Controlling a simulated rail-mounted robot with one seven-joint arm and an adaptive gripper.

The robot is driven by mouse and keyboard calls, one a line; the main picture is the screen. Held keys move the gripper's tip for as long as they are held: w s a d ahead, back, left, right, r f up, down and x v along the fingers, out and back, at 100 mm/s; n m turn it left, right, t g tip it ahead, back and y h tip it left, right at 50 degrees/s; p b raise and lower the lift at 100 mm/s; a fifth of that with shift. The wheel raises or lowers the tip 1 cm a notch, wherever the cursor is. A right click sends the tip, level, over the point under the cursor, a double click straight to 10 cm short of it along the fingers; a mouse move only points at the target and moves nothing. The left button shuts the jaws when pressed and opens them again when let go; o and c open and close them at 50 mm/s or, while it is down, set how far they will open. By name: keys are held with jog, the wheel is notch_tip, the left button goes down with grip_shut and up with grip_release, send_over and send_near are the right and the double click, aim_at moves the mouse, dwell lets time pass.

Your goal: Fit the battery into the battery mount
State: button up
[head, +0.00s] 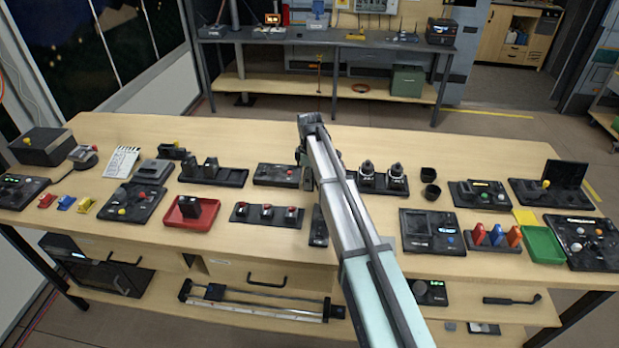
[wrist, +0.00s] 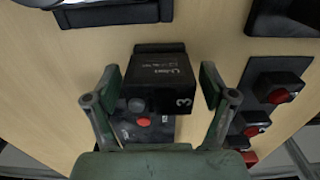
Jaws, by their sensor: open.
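A black battery block (wrist: 158,75) with white lettering and a "3" sits between my gripper's fingertips in the wrist view, at the upper end of a black panel. This panel, which looks like the battery mount (wrist: 150,130), carries a grey knob and a red button. My gripper (wrist: 160,95) is open, with one finger on each side of the block; I cannot tell whether they touch it. Whether the block is fully seated is hidden. In the head view the panel (head: 272,175) shows just left of my gripper (head: 304,165), which hides the block.
A strip with red-buttoned modules (head: 267,215) lies in front of the panel. A red tray (head: 180,222) holding a black block and a rack with two upright blocks (head: 213,177) stand to the left. A unit with two knobs (head: 383,183) stands close on the right.

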notch_tip(320, 180, up, 11)
jog(key=b, duration=0.3)
jog(key=shift+f, duration=0.15)
jog(key=shift+o, duration=0.4)
jog(key=shift+r, duration=0.85)
